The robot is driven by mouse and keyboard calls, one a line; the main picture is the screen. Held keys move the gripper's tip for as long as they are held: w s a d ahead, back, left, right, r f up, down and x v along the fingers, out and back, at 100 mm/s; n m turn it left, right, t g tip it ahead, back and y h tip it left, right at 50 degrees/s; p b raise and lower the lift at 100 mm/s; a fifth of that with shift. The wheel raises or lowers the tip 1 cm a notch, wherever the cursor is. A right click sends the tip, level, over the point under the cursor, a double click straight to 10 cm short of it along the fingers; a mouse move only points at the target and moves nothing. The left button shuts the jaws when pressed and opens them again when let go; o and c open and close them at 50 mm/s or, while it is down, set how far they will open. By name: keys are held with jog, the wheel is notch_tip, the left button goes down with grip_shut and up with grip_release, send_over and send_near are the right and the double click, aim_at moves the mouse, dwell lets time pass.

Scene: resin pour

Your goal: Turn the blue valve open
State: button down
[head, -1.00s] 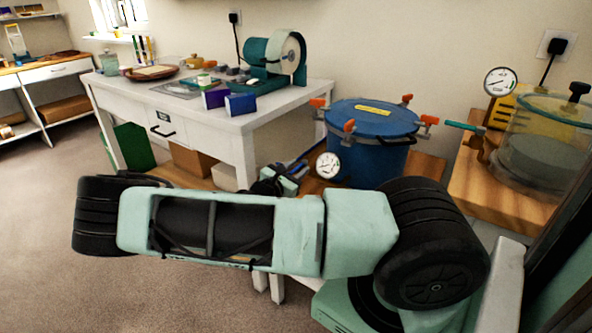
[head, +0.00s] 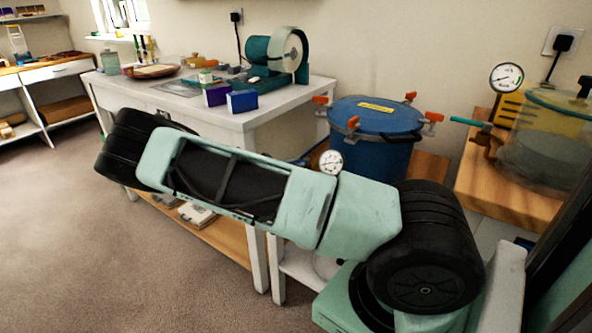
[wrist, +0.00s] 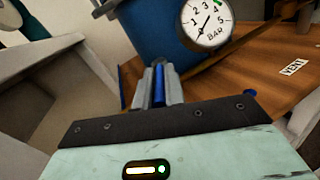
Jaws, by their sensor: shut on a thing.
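The blue valve handle (wrist: 158,73) shows as a narrow blue strip between my fingers in the wrist view. My gripper (wrist: 158,80) is shut on it, with one grey finger on each side. Most of the handle is hidden by the fingers, so its turn angle cannot be told. The blue pressure pot (head: 372,145) stands just beyond, with a round dial gauge (head: 331,162) at its lower left. The gauge also shows close up in the wrist view (wrist: 205,22). In the head view my own arm covers the gripper and the valve.
A wooden surface (wrist: 255,65) lies under the pot, with a "VENT" label (wrist: 292,66) on it. A white workbench (head: 240,118) stands left of the pot. A clear chamber (head: 550,135) with a teal-handled valve (head: 470,121) stands at right. Open carpet lies at lower left.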

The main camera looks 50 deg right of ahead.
jog(key=shift+w+d+m+g+y+b, duration=0.2)
jog(key=shift+w+m+g+y+b, duration=0.3)
jog(key=shift+m+g+y, duration=0.65)
jog(key=shift+w+d+m+g+y+b, duration=0.2)
jog(key=shift+m+g+y+b, duration=0.55)
jog(key=shift+g, duration=0.75)
jog(key=shift+w+d+m+g+y+b, duration=0.3)
jog(key=shift+m+g+y+b, duration=0.25)
jog(key=shift+m+g, duration=0.75)
jog(key=shift+g+y, duration=0.25)
jog(key=c, duration=1.5)
grip_release()
jog(key=shift+a, duration=0.1)
